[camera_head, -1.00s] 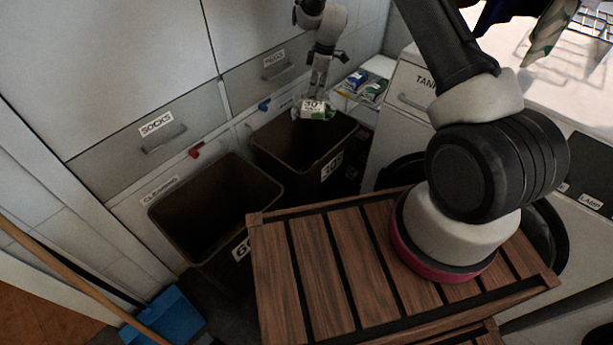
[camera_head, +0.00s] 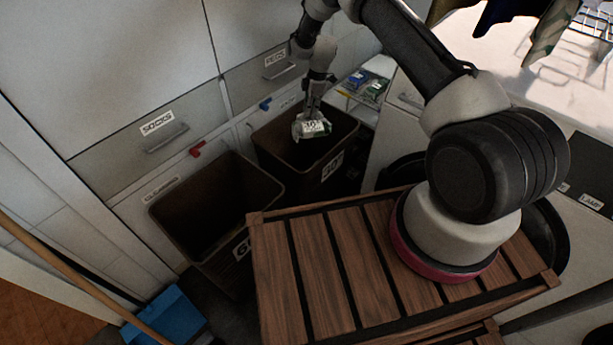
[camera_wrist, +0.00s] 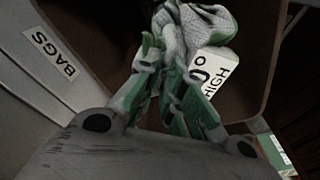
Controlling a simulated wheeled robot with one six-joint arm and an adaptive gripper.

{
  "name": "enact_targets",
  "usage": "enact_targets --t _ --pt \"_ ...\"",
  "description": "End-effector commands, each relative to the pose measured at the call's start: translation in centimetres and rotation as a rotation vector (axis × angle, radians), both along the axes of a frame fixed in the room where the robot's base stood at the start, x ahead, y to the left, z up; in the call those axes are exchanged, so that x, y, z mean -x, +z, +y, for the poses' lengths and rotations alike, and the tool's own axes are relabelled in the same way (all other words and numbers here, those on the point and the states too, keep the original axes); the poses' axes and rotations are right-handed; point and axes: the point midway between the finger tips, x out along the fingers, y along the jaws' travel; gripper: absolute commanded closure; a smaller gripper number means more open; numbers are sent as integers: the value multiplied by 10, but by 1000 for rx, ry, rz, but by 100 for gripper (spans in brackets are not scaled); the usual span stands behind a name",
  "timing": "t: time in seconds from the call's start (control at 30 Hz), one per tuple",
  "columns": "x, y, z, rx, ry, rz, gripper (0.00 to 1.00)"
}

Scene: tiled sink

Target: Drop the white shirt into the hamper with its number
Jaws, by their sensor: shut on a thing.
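My gripper (camera_head: 313,101) is shut on the white shirt (camera_head: 298,129), a small crumpled bundle with some green in it. In the wrist view the shirt (camera_wrist: 212,22) is pinched between the fingertips (camera_wrist: 172,60), and a finger partly covers the tag, leaving "0°" and "HIGH". The shirt hangs over the opening of the right brown hamper (camera_head: 345,172), whose label reads 30°. The left brown hamper (camera_head: 180,222) stands beside it, its label partly hidden by the slatted wood.
A slatted wooden top (camera_head: 335,265) is in front of the hampers. Drawers marked SOCKS (camera_head: 150,145) are behind. A shelf with packets (camera_head: 362,84) is to the right of the right hamper. A blue dustpan (camera_head: 170,315) and broom handle are at lower left.

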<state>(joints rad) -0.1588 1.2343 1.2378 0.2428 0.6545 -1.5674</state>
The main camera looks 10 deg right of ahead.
Motion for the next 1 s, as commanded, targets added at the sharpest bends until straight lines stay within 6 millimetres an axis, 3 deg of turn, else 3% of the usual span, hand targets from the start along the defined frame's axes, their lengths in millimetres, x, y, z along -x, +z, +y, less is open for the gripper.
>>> enact_targets --t 0.2,0.23,0.37,0.73,0.87,1.0 --pt "0 0 0 0 0 0 100" --pt "0 0 0 0 0 0 87" --pt "0 0 0 0 0 0 65" --pt "0 5 -1 0 -1 0 65" --pt "-1 24 -4 -1 -1 -2 65" --pt "-1 56 -8 -1 -1 -3 65"
